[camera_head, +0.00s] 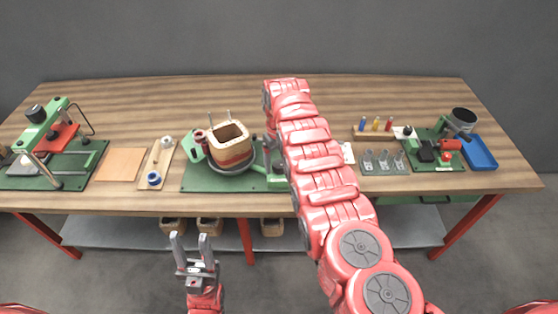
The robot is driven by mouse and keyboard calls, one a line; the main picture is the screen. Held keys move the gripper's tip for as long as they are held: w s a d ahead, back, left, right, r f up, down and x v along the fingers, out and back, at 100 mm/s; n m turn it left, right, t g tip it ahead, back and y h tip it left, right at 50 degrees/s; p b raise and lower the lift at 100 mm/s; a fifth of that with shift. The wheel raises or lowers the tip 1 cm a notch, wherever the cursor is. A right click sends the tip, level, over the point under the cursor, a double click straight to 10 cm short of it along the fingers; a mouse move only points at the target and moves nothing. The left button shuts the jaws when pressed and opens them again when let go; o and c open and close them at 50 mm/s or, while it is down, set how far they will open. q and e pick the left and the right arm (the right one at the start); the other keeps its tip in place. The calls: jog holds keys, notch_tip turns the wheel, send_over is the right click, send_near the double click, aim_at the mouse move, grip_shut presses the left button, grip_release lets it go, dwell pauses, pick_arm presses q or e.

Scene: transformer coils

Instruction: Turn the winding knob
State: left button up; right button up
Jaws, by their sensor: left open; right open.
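The winding machine stands on a green base plate (205,178) in the middle of the table. It carries a square wooden coil former (230,141) with a dark red band around its lower part. A small red knob (199,135) sits on a green bracket at its left; I cannot tell if this is the winding knob. The machine's right end is partly hidden by my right arm. My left gripper (194,247) is open and empty, in front of the table and apart from it. My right arm reaches over the table just right of the former; its gripper is hidden behind the arm.
A green press (42,120) stands at the far left, beside a wooden board (121,164) and a strip with small parts (157,163). At the right are clear cups (384,160), a small green-based device (440,151) and a blue tray (479,153). The table's back strip is mostly clear.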

grip_shut()
jog(key=m+b, duration=0.2)
jog(key=shift+f+m, duration=0.25)
jog(key=shift+m, duration=0.05)
jog(key=shift+m+b, duration=0.3)
jog(key=shift+m, duration=0.1)
jog(key=shift+r+m, duration=0.25)
jog(key=shift+m, duration=0.15)
grip_release()
